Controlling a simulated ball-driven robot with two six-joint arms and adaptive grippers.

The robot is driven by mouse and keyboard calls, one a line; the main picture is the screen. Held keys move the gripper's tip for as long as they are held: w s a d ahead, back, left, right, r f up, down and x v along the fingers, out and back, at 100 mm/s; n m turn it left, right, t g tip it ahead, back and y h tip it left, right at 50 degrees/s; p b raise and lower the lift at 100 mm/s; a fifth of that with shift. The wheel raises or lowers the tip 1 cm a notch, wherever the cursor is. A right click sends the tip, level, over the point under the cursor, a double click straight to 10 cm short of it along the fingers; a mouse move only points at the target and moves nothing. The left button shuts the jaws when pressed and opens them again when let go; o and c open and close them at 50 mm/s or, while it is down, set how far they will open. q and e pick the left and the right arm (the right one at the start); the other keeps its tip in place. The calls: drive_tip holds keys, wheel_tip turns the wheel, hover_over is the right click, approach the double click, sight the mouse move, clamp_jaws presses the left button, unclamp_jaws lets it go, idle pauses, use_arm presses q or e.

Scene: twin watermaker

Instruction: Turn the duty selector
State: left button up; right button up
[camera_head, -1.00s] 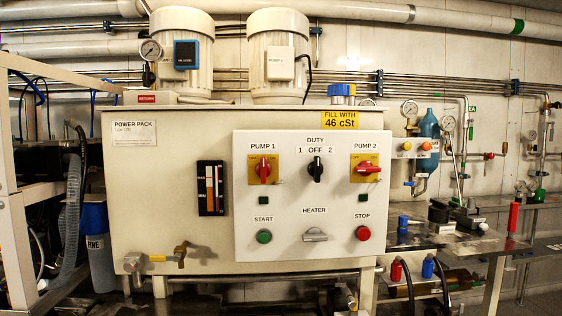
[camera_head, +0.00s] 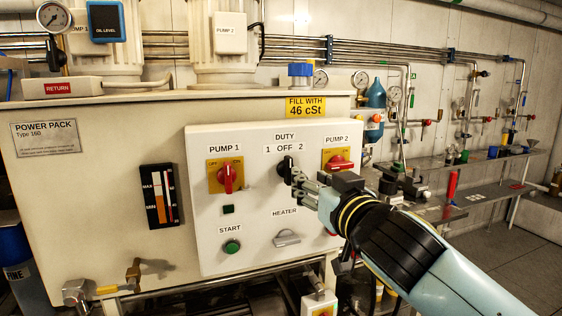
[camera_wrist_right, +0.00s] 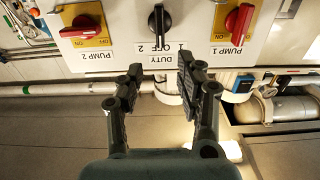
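The duty selector (camera_head: 285,166) is a black knob on the white control panel, below the "1 OFF 2" label. It also shows in the right wrist view (camera_wrist_right: 159,19), upside down, with its grip roughly upright. My right gripper (camera_head: 295,184) reaches in from the lower right, with its fingertips close to the knob. In the right wrist view, its two fingers (camera_wrist_right: 160,72) are apart with nothing between them. The knob lies beyond the fingertips, in line with the gap. I cannot tell whether a finger touches it. My left gripper is not in view.
The red pump 1 switch (camera_head: 227,178) is left of the selector; the red pump 2 switch (camera_head: 339,162) is right of it, just above my gripper. The green start button (camera_head: 232,246) and grey heater handle (camera_head: 287,237) are below.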

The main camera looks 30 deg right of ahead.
sight(290, 166)
drive_tip(key=p+x, duration=0.2)
drive_tip(key=x, duration=0.7)
drive_tip(key=shift+w, duration=0.15)
drive_tip(key=shift+w+f, duration=0.15)
drive_tip(key=shift+w, duration=0.2)
drive_tip(key=shift+c, duration=0.4)
clamp_jaws()
